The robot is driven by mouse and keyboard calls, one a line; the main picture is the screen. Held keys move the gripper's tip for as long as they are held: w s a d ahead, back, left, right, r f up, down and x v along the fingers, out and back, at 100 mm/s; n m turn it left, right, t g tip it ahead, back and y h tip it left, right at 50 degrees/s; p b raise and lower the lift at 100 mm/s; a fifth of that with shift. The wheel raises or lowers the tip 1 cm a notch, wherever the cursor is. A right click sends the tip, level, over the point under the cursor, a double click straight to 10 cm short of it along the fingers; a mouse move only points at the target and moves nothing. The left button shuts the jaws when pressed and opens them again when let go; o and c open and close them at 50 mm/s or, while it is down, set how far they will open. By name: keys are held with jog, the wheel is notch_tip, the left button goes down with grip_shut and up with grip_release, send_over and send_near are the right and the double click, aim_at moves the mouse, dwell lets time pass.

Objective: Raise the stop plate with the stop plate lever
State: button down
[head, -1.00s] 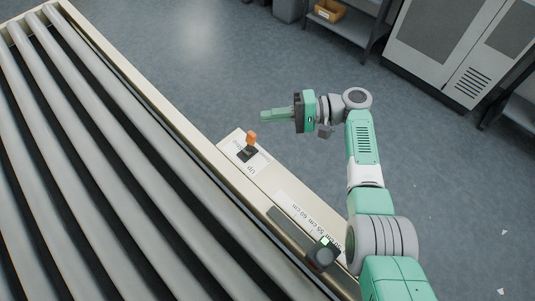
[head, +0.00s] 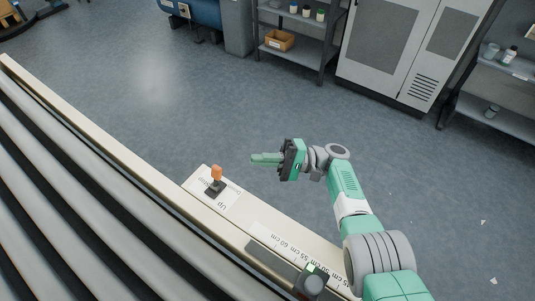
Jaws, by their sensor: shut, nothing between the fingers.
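The stop plate lever (head: 216,174) has an orange handle on a dark base. It stands on a white label plate (head: 226,203) marked "Up" and "Down", on the cream side rail of the roller table. My gripper (head: 256,159) is green, shut and empty. In the picture it is to the right of the lever and a little above it, apart from it, with its fingers pointing left. I cannot make out the stop plate.
Grey rollers (head: 60,200) fill the lower left. A shelf (head: 290,40) and a grey cabinet (head: 385,50) stand far back. The floor between is open.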

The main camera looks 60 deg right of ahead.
aim_at(216, 178)
jog(key=w+a+r+p, duration=0.2)
jog(key=w+a+p, duration=0.1)
jog(key=a+p, duration=0.2)
jog(key=shift+w+a+r, duration=0.2)
jog(key=shift+w+a, duration=0.15)
jog(key=shift+a, duration=0.6)
jog(key=shift+a, duration=0.1)
